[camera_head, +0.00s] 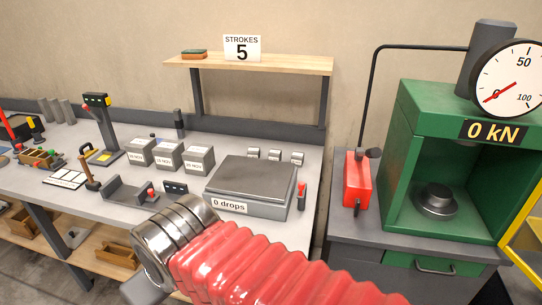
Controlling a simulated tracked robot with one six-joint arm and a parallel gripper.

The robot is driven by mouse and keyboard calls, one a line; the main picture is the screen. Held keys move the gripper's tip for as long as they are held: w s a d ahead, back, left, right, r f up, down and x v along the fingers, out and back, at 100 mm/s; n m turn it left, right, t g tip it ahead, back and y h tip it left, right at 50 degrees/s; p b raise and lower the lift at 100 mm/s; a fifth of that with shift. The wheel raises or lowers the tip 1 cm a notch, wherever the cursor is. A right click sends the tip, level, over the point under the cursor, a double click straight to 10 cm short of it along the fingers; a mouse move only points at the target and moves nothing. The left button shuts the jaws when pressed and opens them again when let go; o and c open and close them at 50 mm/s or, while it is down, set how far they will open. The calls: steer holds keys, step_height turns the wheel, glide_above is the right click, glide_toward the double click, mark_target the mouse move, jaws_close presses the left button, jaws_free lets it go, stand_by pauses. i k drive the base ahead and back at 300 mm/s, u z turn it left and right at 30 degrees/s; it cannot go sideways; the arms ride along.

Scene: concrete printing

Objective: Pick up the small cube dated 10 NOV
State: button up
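Three small grey cubes stand in a row behind the flat scale: a left one (253,153), a middle one (274,155) and a right one (297,158). Their labels are too small to read. Three larger grey blocks with white date labels stand left of the scale: a left one (140,147), a middle one (169,155) and a right one (199,155). Their dates end in NOV, but I cannot read the numbers surely. My red-sleeved arm reaches in from below, in front of the bench. The gripper's fingers do not show.
The scale (252,180) reads 0 drops. A wooden shelf (270,64) stands over the small cubes and carries a STROKES 5 sign (242,47). A grey open-topped fixture (130,192) lies left of the scale. The green press (400,150) stands at the right.

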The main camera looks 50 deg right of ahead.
mark_target(297, 157)
steer(key=u, duration=0.05)
steer(key=i, duration=1.4)
steer(key=z, duration=0.3)
